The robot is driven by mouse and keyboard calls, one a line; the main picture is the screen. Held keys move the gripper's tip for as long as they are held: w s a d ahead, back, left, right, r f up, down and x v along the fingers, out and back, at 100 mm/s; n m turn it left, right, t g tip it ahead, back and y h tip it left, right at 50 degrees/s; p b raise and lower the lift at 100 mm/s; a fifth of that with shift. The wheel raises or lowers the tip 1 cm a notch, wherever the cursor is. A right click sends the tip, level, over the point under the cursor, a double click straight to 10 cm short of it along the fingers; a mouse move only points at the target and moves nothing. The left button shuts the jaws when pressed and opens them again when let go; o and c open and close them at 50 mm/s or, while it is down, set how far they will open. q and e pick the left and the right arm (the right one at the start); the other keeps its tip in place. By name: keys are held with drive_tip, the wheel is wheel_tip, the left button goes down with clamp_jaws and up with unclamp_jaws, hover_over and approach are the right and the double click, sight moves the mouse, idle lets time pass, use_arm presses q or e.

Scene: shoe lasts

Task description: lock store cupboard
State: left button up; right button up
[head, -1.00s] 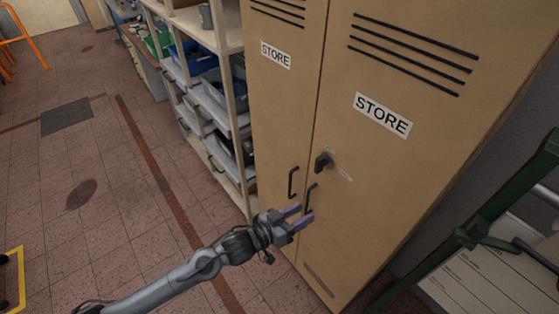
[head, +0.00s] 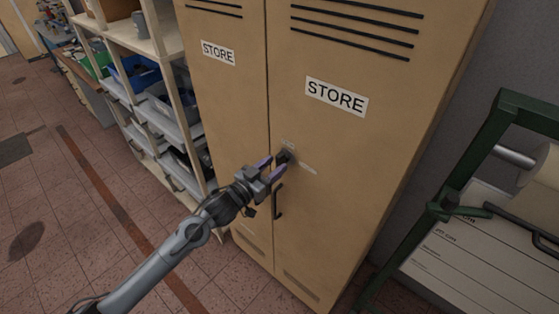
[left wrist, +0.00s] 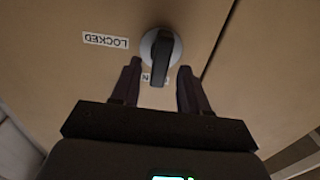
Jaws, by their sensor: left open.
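The tan store cupboard (head: 330,190) stands with both doors closed. Its dark lock knob (head: 284,156) is on the right door near the seam. In the left wrist view the knob (left wrist: 159,58) is a grey disc with a black bar. The bar lies along a small label (left wrist: 148,79), mostly hidden, and points away from the upside-down LOCKED label (left wrist: 106,40). My left gripper (head: 275,165) is open at the knob; in the left wrist view its fingers (left wrist: 160,68) lie either side of the bar. Contact cannot be told. My right gripper is not in view.
A dark door handle (head: 278,201) sits just below the gripper. Shelving with bins (head: 165,105) stands left of the cupboard. A green metal frame (head: 470,160) with a white sheet (head: 470,245) stands at the right. The tiled floor (head: 80,220) at the left is clear.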

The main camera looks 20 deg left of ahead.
sight(277, 164)
use_arm(q)
drive_tip(key=shift+x, duration=1.6)
drive_tip(key=shift+c, duration=0.2)
clamp_jaws()
